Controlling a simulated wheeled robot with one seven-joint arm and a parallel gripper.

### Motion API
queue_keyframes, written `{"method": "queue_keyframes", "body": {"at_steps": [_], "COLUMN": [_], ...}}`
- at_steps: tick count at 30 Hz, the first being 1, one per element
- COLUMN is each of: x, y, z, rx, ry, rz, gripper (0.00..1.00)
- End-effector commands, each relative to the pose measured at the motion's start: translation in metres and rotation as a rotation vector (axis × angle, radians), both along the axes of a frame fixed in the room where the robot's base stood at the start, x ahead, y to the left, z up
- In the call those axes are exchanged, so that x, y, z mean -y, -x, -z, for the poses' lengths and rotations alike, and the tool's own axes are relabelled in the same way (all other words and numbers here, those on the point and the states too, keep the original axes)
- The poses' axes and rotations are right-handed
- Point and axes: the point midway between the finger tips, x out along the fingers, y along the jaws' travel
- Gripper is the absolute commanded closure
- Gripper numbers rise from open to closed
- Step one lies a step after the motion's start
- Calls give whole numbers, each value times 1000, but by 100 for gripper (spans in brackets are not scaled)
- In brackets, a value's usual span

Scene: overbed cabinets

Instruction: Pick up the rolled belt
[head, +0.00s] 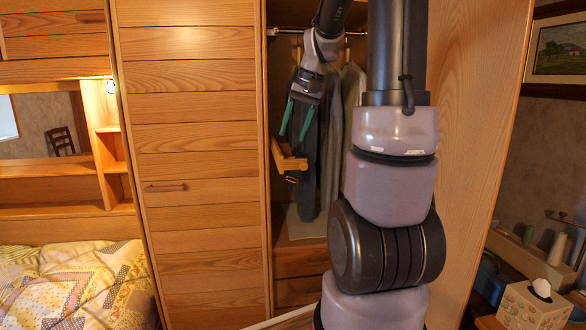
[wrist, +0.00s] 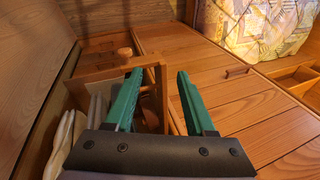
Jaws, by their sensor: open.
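I cannot clearly make out a rolled belt in either view. My gripper (head: 292,136) is at the open wardrobe, its two green fingers pointing down and spread apart. Just below the fingertips is a light wooden piece (head: 288,158), with a small dark item (head: 292,181) under it that I cannot identify. In the wrist view my gripper (wrist: 158,72) is open, with a wooden edge showing between the fingers and nothing visibly held. A wooden frame (wrist: 105,74) and a round wooden knob (wrist: 125,52) are beside the left finger. The fingers hide part of this area.
Clothes (head: 332,140) hang from a rail behind and right of my gripper. A closed wooden door (head: 190,120) is to the left, and an open door panel (head: 470,110) to the right. A bed (head: 80,285) is at lower left, a tissue box (head: 535,305) at lower right.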

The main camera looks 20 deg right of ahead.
Motion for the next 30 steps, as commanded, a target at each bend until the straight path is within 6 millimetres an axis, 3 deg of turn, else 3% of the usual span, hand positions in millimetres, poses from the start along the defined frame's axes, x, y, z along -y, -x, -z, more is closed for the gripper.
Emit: {"method": "queue_keyframes", "body": {"at_steps": [3,9,30], "x": [30,54,34], "y": [-26,-44,-55], "z": [28,52,135], "rx": [-60,-98,-106], "ry": [-36,-69,-73], "rz": [13,16,14], "gripper": [45,45,45]}}
